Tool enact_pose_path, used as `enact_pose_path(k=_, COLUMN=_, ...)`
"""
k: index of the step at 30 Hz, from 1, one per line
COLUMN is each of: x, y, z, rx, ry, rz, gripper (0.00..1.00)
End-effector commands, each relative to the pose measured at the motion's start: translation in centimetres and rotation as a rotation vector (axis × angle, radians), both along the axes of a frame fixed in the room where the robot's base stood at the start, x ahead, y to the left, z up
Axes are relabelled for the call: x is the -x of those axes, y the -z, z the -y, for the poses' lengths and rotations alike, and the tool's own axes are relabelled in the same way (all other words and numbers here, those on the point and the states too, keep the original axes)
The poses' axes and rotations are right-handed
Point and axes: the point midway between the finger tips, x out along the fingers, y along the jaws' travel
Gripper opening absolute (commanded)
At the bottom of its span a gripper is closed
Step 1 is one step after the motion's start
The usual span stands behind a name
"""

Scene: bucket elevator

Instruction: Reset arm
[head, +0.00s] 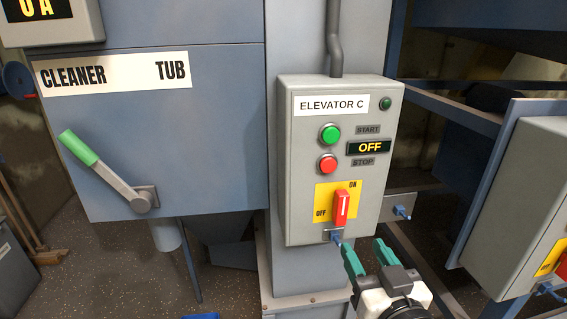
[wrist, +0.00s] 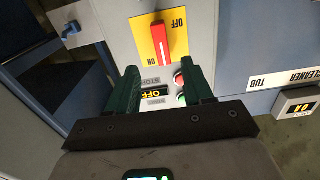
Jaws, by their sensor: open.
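My gripper (head: 364,245) is open and empty, with teal fingers just below and right of the Elevator C control box (head: 296,160). The red rotary switch (head: 341,208) on its yellow plate stands about upright, with ON at upper right and OFF at lower left. Above it are a green start button (head: 330,134), a red stop button (head: 328,163) and a display (head: 369,147) reading OFF. In the wrist view the box is upside down: the red switch (wrist: 163,41) shows beyond the fingers (wrist: 162,72), and the fingers partly hide the buttons.
The cleaner tub panel (head: 190,130) with a green-handled lever (head: 78,147) is at left. Another grey box (head: 520,200) and blue frame stand at right.

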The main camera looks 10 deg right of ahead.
Motion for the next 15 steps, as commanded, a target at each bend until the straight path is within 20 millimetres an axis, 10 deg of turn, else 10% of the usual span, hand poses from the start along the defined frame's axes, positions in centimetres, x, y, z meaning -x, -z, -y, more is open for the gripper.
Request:
enact_pose_path(k=8, x=4.1, y=12.3, z=3.8, rx=0.017, ry=0.066, rz=-0.432, gripper=0.51)
enact_pose_path(k=15, x=14.6, y=24.6, z=6.8, rx=0.024, ry=0.081, rz=-0.972, gripper=0.51)
